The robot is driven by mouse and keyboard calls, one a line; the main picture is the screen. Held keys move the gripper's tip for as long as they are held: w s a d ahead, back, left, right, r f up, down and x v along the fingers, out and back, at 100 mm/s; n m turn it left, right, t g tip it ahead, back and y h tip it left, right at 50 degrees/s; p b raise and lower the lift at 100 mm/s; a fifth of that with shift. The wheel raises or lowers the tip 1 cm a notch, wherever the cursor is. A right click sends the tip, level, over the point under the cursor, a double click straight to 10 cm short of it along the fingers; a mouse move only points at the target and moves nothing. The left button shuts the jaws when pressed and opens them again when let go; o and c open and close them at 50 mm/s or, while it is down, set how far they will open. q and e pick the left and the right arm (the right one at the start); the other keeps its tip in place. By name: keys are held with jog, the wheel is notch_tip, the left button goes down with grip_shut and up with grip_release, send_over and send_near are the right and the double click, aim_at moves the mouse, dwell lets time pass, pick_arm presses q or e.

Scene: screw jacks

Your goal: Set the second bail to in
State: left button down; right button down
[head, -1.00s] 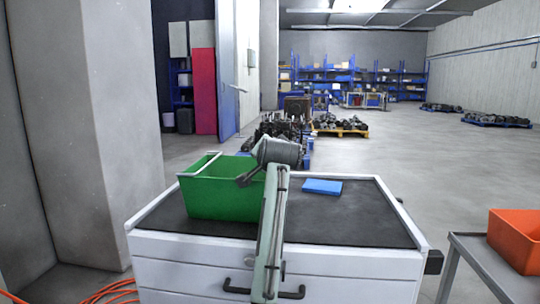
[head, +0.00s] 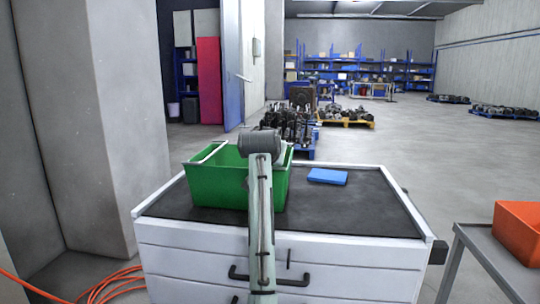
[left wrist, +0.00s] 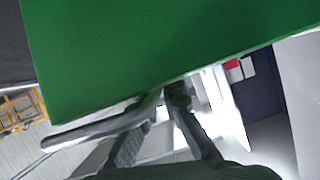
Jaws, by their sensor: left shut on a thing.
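The green crate (head: 222,188) stands on the dark top of the white cabinet, and its wall fills the upper part of the left wrist view (left wrist: 150,45). A pale bail (head: 209,152) lies along the crate's left end, at rim height. My left arm reaches up in front of the crate; its wrist hides the gripper and much of the right end in the head view. In the left wrist view, my left gripper (left wrist: 168,98) is shut at a grey bail bar (left wrist: 90,131) beside the crate's edge. The exact grip is partly hidden. My right gripper is not in view.
A blue flat box (head: 327,177) lies on the cabinet top (head: 345,213), right of the crate, with bare mat around it. An orange bin (head: 516,233) stands on a grey table at the right. An orange cable (head: 105,288) lies on the floor at left.

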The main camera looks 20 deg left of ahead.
pick_arm(q)
jog(key=c, duration=1.7)
grip_release()
jog(key=v, duration=1.2)
jog(key=shift+f, duration=0.1)
